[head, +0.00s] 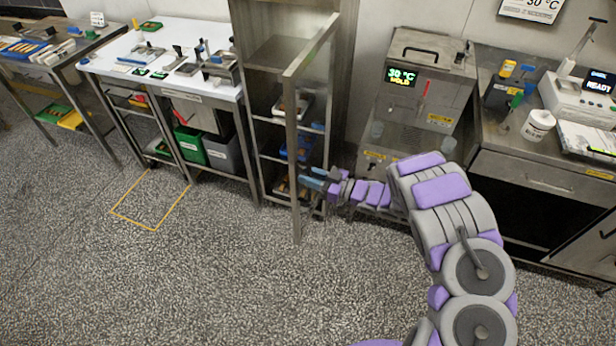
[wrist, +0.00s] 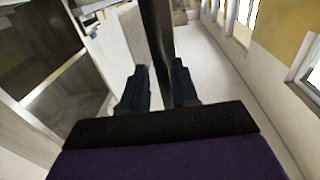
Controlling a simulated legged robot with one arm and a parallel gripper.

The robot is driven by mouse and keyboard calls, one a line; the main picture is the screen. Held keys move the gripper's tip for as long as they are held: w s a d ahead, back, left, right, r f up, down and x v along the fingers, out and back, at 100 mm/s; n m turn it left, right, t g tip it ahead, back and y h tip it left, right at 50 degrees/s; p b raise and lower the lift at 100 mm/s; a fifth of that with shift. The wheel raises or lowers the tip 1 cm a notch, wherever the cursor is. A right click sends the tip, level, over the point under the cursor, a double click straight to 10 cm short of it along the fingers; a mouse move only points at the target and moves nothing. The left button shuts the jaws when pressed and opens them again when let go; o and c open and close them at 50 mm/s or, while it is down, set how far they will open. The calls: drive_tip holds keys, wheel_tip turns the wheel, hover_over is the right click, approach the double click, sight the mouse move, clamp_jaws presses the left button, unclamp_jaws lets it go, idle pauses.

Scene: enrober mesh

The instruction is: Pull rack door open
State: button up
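The rack door (head: 293,150) is a tall grey metal frame. It stands ajar, swung out at an angle from the front of the metal rack (head: 275,55). My gripper (head: 310,183) is low on the right side of the door's free upright. The exact finger contact is hard to see. In the head view, the handle itself is hidden by the gripper.
Trays (head: 297,148) sit on the rack's shelves behind the door. A white-topped table (head: 180,40) stands left of the rack, and a metal machine (head: 425,85) and counter (head: 500,150) stand right. The speckled floor (head: 220,270) in front is clear, with a yellow outlined square (head: 150,227).

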drive_tip(key=shift+s+d, duration=0.15)
drive_tip(key=p+v, duration=0.1)
drive_tip(key=v, duration=1.6)
drive_tip(key=shift+d+p, duration=0.15)
drive_tip(key=shift+p, duration=0.2)
drive_tip(key=shift+f, duration=0.1)
